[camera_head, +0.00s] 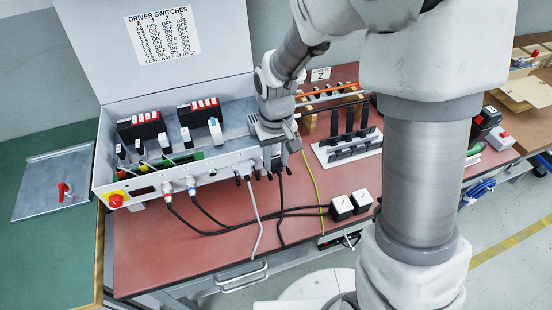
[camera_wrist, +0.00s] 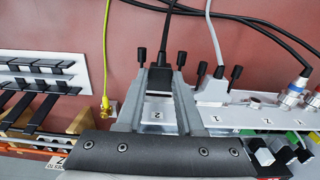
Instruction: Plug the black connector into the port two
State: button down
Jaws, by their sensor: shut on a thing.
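My gripper (camera_wrist: 160,86) is shut on the black connector (camera_wrist: 158,79), with one grey finger on each side of it. The black cable runs away from the box from its back. The connector is at the port marked 2 (camera_wrist: 156,115), with black screw heads to either side. I cannot tell how deep it sits. In the head view my gripper (camera_head: 274,157) is at the right end of the control box front (camera_head: 220,165), and hides most of the connector. A grey connector (camera_wrist: 214,88) sits at the port marked 1, beside it.
Two round plugs (camera_head: 191,186) with black cables are on the box front. A yellow-green wire (camera_head: 317,187) hangs nearby. A white rack (camera_head: 345,151) with black parts stands to the right. Two black cubes with white tops (camera_head: 341,207) rest on the red table (camera_head: 165,250).

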aim_at(275, 161)
jog(key=shift+w+a, duration=0.2)
jog(key=shift+w, duration=0.35)
dwell(0.5)
jog(key=shift+c, duration=2.3)
grip_release()
jog(key=shift+r, duration=0.1)
jog(key=shift+r+p, duration=2.25)
jog(key=shift+r, duration=0.45)
jog(key=shift+r, duration=0.1)
jog(key=s+d+r+m+t+p, duration=0.1)
jog(key=s+d+r, duration=0.3)
jog(key=r, duration=0.4)
jog(key=s+d+r+m+t+p, duration=0.1)
jog(key=s+d+r+t+p, duration=0.1)
jog(key=s+r, duration=0.4)
jog(key=s+d+r+m+t+p, duration=0.1)
jog(key=s+d+r, duration=0.4)
jog(key=r, duration=0.5)
jog(key=shift+s+d+r+t+p, duration=0.2)
jog(key=shift+s+d+t+p, duration=0.2)
jog(key=shift+t, duration=0.4)
